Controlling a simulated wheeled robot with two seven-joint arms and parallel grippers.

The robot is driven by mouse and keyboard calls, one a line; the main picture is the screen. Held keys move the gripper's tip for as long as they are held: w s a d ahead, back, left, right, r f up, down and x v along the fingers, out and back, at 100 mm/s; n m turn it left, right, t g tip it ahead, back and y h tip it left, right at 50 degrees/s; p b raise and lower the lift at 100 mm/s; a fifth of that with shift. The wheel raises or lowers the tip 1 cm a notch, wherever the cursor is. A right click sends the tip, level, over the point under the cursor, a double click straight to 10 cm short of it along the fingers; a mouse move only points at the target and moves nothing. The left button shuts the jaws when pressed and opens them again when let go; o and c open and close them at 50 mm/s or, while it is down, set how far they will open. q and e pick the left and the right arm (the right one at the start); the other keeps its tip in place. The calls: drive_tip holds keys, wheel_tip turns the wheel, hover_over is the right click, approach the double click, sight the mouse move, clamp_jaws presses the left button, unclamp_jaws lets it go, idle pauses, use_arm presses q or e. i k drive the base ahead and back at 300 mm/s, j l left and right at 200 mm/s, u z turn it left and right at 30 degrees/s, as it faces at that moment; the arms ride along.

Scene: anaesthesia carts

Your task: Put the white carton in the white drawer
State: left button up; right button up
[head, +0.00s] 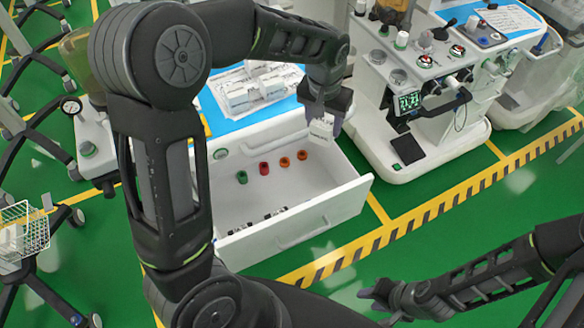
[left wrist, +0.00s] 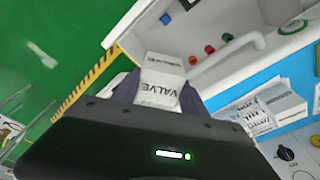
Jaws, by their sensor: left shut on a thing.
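The white carton (head: 321,126), with dark "VALVE" lettering in the left wrist view (left wrist: 160,85), is between the fingers of my left gripper (head: 325,108). The gripper is shut on it and hides part of it. The white drawer (head: 338,203) is pulled out and open at the picture's centre. The carton shows over the drawer's back right corner, near the rim; its exact height above it is unclear. The drawer also shows in the left wrist view (left wrist: 128,30), beyond the carton. My right gripper (head: 373,293) is low at the right, apart from the drawer; its jaws are unclear.
Small green, red and orange caps (head: 264,168) and a row of dark-and-white items (head: 262,218) lie in the drawer; its middle floor is bare. More white cartons (head: 243,97) stand on the blue top behind. A white machine with a screen (head: 408,103) stands close at right.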

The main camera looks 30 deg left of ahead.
sight(247, 208)
drive_tip(key=z, duration=1.25)
drive_tip(key=k+j, duration=0.25)
drive_tip(key=k, duration=0.2)
drive_tip(key=k+j, duration=0.3)
drive_tip(key=k, duration=0.15)
drive_tip(key=k+j, duration=0.25)
drive_tip(key=k, duration=0.25)
